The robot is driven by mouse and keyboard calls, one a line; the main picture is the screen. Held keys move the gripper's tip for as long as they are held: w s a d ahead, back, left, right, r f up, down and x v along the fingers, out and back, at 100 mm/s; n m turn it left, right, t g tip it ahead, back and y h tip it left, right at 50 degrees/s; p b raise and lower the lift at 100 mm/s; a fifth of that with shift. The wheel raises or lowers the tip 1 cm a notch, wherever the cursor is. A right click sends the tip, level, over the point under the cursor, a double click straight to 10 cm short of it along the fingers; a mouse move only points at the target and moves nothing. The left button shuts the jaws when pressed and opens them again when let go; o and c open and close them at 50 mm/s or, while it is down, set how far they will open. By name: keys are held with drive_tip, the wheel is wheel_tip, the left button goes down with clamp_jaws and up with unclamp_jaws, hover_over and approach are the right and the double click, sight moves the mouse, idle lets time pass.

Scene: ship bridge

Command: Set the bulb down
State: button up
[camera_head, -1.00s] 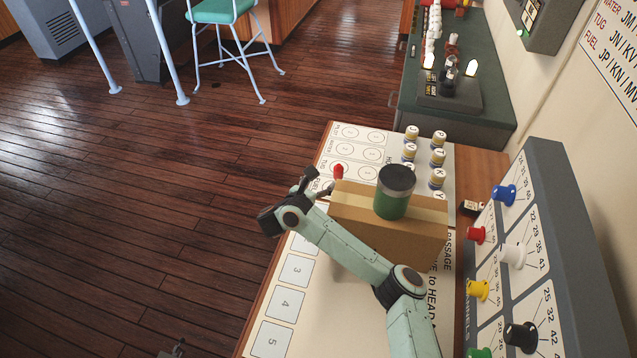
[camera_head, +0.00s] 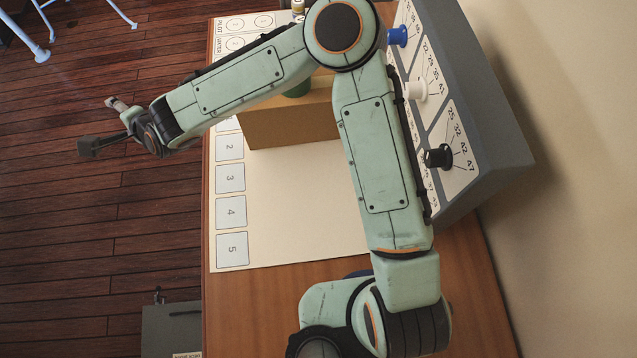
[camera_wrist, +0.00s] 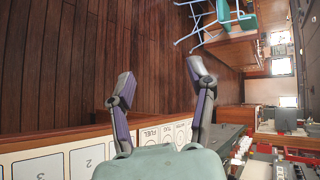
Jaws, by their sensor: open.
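No bulb can be made out in either current view; part of the chart is hidden behind my arm. My gripper (camera_head: 100,125) is at the left, beyond the table's left edge and above the floor. Its two fingers are spread and empty. In the wrist view my gripper (camera_wrist: 161,78) also shows open, with only wooden floor between the fingertips. The white chart (camera_head: 300,200) lies on the table, with numbered squares along its left side and circles at the far end. In the wrist view, circles marked FUEL and TUG (camera_wrist: 168,133) are bare where visible.
A cardboard-coloured box (camera_head: 290,125) stands on the chart, with a green tin (camera_head: 297,88) on it, mostly hidden by my arm. A grey panel with coloured knobs (camera_head: 500,150) runs along the right. The chart's near half is clear.

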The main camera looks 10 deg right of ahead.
drive_tip(key=s+d+n+g+h, duration=0.2)
drive_tip(key=s+d+n+h, duration=0.15)
drive_tip(key=d, duration=0.85)
drive_tip(key=s+d+n+g+h, duration=0.2)
drive_tip(key=d+n+h, duration=0.25)
drive_tip(key=d, duration=0.75)
drive_tip(key=s+d+r+n+g, duration=0.2)
drive_tip(key=s+d, duration=0.4)
drive_tip(key=s, duration=0.3)
drive_tip(key=s+d+r+n+g, duration=0.1)
drive_tip(key=s+d+r+g, duration=0.1)
drive_tip(key=s+d+r, duration=0.2)
drive_tip(key=s+d, duration=0.3)
drive_tip(key=s, duration=0.2)
drive_tip(key=shift+s+d+n+h, duration=0.3)
drive_tip(key=shift+s+n, duration=0.05)
drive_tip(key=shift+n, duration=0.05)
